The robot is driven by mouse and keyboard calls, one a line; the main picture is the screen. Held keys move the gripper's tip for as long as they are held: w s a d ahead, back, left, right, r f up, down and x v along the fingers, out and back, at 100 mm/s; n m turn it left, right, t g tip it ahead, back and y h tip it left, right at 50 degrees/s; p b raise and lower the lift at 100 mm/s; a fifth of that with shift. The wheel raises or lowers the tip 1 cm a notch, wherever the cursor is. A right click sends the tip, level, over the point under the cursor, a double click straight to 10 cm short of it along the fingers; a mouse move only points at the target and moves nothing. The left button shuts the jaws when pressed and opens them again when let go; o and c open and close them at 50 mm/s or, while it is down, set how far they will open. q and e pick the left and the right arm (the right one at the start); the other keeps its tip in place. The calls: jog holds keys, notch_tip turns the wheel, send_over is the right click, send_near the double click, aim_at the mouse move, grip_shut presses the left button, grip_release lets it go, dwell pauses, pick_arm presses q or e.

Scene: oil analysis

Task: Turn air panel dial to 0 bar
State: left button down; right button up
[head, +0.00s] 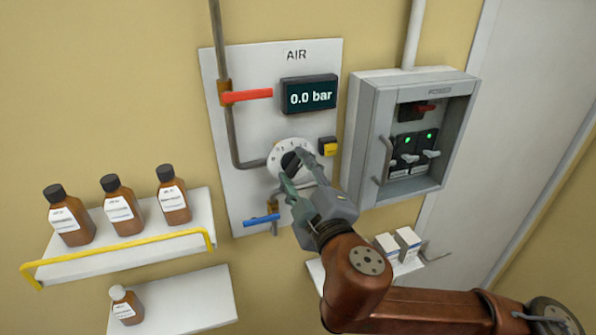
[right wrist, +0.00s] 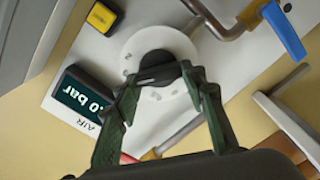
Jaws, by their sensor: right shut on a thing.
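The air panel (head: 230,190) is a white plate on the wall. Its display (head: 309,95) reads 0.0 bar. The dial is a black knob (head: 291,160) on a white round scale (head: 277,172). My right gripper (head: 293,172) is at the dial with its fingers around the knob. In the right wrist view the fingers of my right gripper (right wrist: 160,82) are closed on the black knob (right wrist: 155,62), and the white scale (right wrist: 130,50) shows around it. The gripper hides part of the scale. My left gripper is not in view.
A red lever (head: 247,96) sits above the dial, a blue lever (head: 261,220) below it, and a yellow button (head: 328,147) to its right. A grey electrical box (head: 370,135) stands out from the wall at right. Shelves with brown bottles (head: 122,205) are at left.

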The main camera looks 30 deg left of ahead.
jog(key=n+b, duration=0.3)
jog(key=n, duration=0.2)
jog(key=shift+f, duration=0.15)
jog(key=n+b, duration=0.2)
jog(key=n, duration=0.4)
jog(key=shift+f+n, duration=0.15)
jog(key=shift+n, duration=0.25)
jog(key=n+b, duration=0.1)
jog(key=n, duration=0.3)
jog(key=shift+n, duration=0.3)
jog(key=n, duration=0.4)
jog(key=shift+w+d+f+n+b, duration=0.1)
jog(key=shift+f+n+b, duration=0.05)
jog(key=shift+n+b, duration=0.15)
jog(key=o, duration=1.1)
jog(key=shift+o, duration=0.3)
